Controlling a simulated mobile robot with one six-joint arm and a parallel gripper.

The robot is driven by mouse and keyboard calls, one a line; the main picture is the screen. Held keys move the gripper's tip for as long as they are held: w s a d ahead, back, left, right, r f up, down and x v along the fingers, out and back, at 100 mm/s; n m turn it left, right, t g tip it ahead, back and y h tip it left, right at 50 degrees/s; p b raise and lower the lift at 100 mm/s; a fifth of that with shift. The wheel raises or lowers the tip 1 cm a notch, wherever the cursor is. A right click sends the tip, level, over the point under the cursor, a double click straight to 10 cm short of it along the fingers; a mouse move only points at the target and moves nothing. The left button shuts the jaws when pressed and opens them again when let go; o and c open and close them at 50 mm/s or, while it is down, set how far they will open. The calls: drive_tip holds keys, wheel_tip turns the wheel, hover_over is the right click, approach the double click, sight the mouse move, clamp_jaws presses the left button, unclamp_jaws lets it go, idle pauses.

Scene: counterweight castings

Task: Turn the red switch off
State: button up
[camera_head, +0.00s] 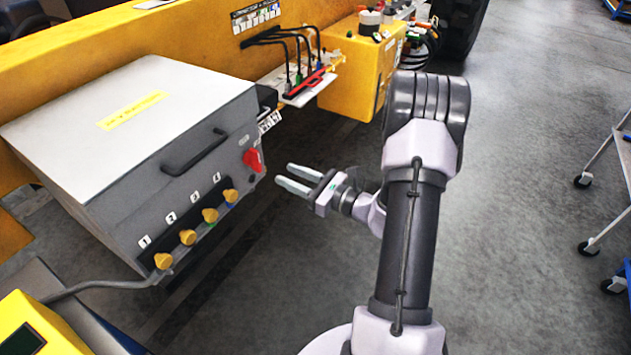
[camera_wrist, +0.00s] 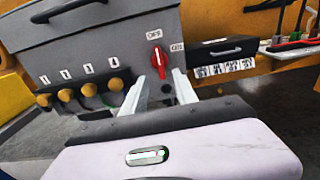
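The red switch (camera_head: 252,159) is on the front of the grey box (camera_head: 92,125), near its right edge. In the wrist view the red switch (camera_wrist: 159,63) stands nearly upright, below the OFF label (camera_wrist: 154,34) and left of the ON label (camera_wrist: 177,47). I cannot tell for sure which label it is set to. My gripper (camera_head: 284,177) is open and empty, a short way right of the switch and apart from it. In the wrist view my gripper (camera_wrist: 160,86) has its fingers spread below the switch, one to each side.
Several yellow knobs (camera_head: 188,237) run along the box's lower front, and a dark handle (camera_head: 194,153) sticks out above them. A yellow unit (camera_head: 356,78) and a shelf of cables (camera_head: 299,91) stand behind. Floor right of my arm is clear up to a cart (camera_head: 610,185).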

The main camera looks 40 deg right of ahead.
drive_tip(key=p+v, duration=0.1)
drive_tip(key=v, duration=0.7)
drive_tip(key=shift+s, duration=0.35)
drive_tip(key=shift+d, duration=0.15)
